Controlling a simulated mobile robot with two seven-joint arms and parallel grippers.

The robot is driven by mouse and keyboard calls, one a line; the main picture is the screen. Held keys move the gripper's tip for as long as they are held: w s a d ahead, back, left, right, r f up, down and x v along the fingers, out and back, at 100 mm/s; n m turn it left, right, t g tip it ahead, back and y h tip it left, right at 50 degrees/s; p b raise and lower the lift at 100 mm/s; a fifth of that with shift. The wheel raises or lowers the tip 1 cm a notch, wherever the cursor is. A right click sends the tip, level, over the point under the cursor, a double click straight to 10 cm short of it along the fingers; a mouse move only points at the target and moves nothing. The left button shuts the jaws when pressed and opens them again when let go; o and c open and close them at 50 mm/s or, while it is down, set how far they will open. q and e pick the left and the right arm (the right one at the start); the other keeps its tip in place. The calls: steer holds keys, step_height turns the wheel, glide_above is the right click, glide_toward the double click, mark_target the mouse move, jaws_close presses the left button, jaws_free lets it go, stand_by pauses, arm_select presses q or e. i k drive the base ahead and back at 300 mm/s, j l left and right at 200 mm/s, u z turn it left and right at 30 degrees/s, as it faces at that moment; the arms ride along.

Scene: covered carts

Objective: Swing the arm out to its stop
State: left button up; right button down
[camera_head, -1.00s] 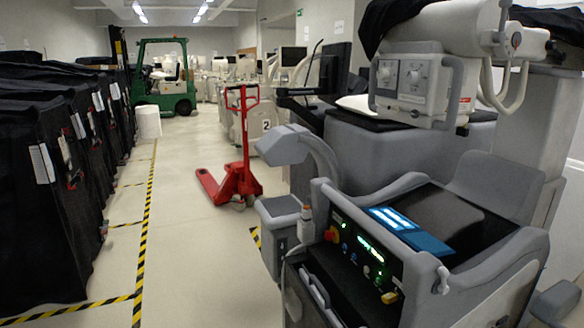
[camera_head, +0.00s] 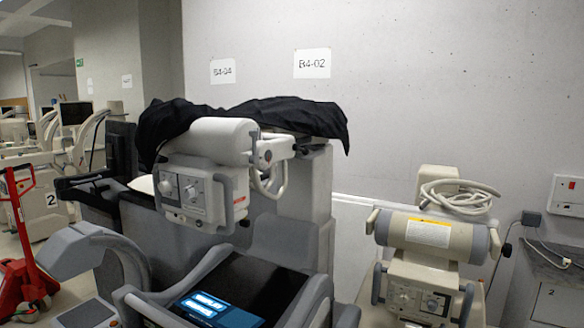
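The arm of the grey mobile x-ray cart carries a white cylindrical tube head (camera_head: 222,140) with a control box (camera_head: 193,193) below it. The box has two knobs and a grey handle on each side. The head sits above the cart body, in front of the column (camera_head: 308,200). A black cover (camera_head: 290,115) lies over the top of the arm and hides much of it. Neither of my grippers is in view.
A second x-ray unit with a beige tube head (camera_head: 430,235) and a coiled cable stands at the right by the wall. A grey cabinet (camera_head: 555,285) is at the far right. A red pallet jack (camera_head: 22,270) is at the left edge. The wall (camera_head: 420,100) behind carries paper signs.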

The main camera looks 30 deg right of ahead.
mark_target(310, 122)
steer(key=z, duration=1.2)
